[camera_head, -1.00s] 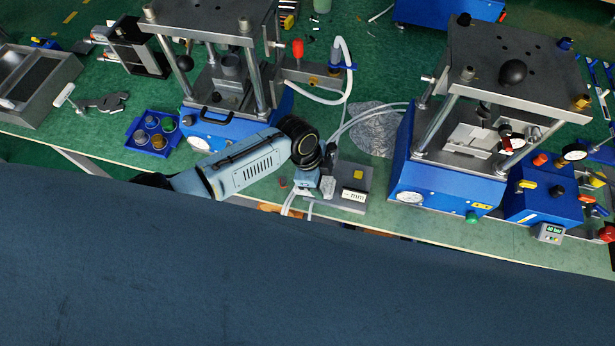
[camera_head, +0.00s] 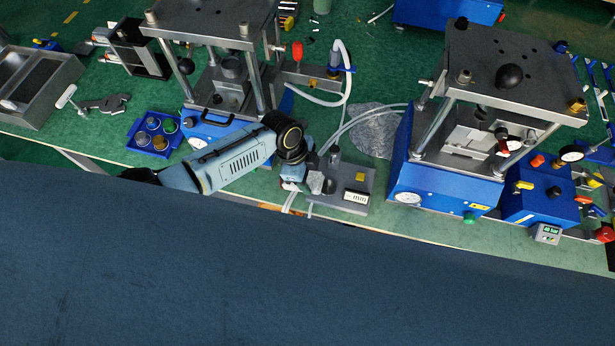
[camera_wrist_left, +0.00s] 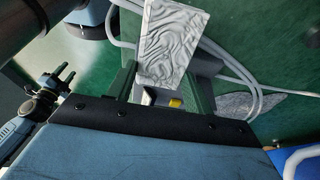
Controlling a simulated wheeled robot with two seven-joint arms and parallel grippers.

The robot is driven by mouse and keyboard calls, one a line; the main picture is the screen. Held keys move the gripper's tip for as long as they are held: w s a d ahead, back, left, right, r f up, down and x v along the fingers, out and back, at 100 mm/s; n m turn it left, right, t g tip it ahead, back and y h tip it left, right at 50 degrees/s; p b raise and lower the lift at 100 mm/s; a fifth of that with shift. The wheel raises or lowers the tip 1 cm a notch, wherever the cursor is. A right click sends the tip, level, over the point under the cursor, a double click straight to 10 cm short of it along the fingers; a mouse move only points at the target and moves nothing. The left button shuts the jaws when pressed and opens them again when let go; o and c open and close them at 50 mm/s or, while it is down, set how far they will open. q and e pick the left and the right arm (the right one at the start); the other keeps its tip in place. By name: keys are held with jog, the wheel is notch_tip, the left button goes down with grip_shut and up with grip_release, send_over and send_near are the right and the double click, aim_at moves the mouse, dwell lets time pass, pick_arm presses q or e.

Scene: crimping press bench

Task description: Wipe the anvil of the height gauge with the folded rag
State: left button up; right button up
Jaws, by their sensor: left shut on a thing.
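The height gauge is a grey base plate (camera_head: 352,180) with a short post, a yellow button and a small display, near the bench's front edge in the head view. My left gripper (camera_head: 300,182) is just left of the gauge and is shut on the folded rag (camera_head: 316,182), a small pale grey piece. In the left wrist view the rag (camera_wrist_left: 172,45) is a creased whitish block at my left gripper (camera_wrist_left: 160,90), with the gauge's yellow button (camera_wrist_left: 175,102) just below it. I cannot tell whether the rag touches the gauge; the anvil is not clear.
A press (camera_head: 212,125) stands behind my left arm and another press (camera_head: 445,185) stands right of the gauge. White hoses (camera_head: 345,85) run behind the gauge. A blue tray (camera_head: 134,130) of cups is at left.

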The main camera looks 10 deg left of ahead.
pick_arm(q)
jog(key=shift+s+d+f, duration=0.15)
jog(key=shift+d, duration=1)
jog(key=shift+a+f, duration=0.15)
jog(key=shift+a, duration=0.85)
jog(key=o, duration=1)
jog(key=shift+r+p, duration=0.35)
jog(key=shift+c, duration=0.3)
grip_shut()
